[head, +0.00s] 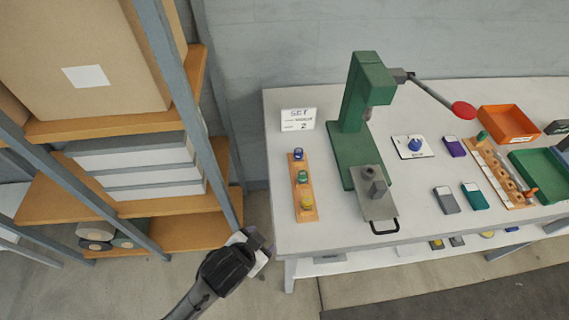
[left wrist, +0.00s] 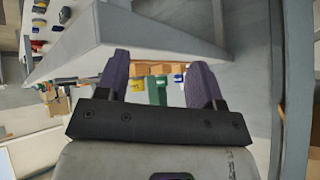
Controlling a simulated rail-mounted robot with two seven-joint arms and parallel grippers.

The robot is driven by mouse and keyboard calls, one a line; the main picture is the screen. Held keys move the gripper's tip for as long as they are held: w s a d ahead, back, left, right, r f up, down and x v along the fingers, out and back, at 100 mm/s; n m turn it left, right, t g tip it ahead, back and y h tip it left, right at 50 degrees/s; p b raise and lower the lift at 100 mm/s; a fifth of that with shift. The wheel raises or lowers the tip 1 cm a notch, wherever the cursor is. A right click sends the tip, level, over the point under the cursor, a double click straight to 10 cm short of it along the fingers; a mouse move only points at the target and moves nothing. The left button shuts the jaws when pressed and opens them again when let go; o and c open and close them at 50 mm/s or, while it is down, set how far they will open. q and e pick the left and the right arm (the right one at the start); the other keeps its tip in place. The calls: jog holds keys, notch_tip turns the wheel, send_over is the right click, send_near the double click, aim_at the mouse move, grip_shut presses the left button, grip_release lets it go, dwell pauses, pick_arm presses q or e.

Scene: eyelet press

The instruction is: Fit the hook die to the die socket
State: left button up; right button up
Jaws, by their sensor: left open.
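A green press (head: 354,110) with a red-knobbed lever stands on the white table. A grey block, apparently the die socket (head: 373,182), sits on a metal plate with a black handle at the press's front. I cannot tell which is the hook die. My left gripper (head: 262,246) is left of the table's front corner, away from the dies. Its fingers (left wrist: 158,75) are apart and empty in the left wrist view. My right gripper is out of view.
A sign (head: 298,120) stands at the table's back left. Right of the press are a white card (head: 413,147) with a blue piece, small boxes, a wooden tool rack (head: 500,172), an orange bin (head: 508,124) and a green bin (head: 540,173). A shelf (head: 178,205) stands at left.

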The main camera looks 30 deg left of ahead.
pick_arm(q)
jog(key=w+d+r+m+t+h+p, duration=0.1)
jog(key=w+d+r+m+t+h, duration=0.25)
jog(key=w+d+r+t, duration=0.35)
jog(key=w+d+r+m+t+h+p, duration=0.1)
jog(key=w+d+r+m+t+h, duration=0.2)
jog(key=w+r, duration=0.65)
jog(key=s+d+r+m+g+h+p, duration=0.15)
jog(key=d+r+m+g+h, duration=0.35)
jog(key=d+r+m+h, duration=0.6)
jog(key=m+g+y+p, duration=0.3)
jog(key=m+g+y, duration=1.1)
jog(key=m+y, duration=0.3)
send_over(303, 173)
notch_tip(303, 173, down, 12)
notch_tip(303, 173, down, 8)
jog(key=shift+f+b, duration=0.2)
jog(key=shift+b, duration=0.25)
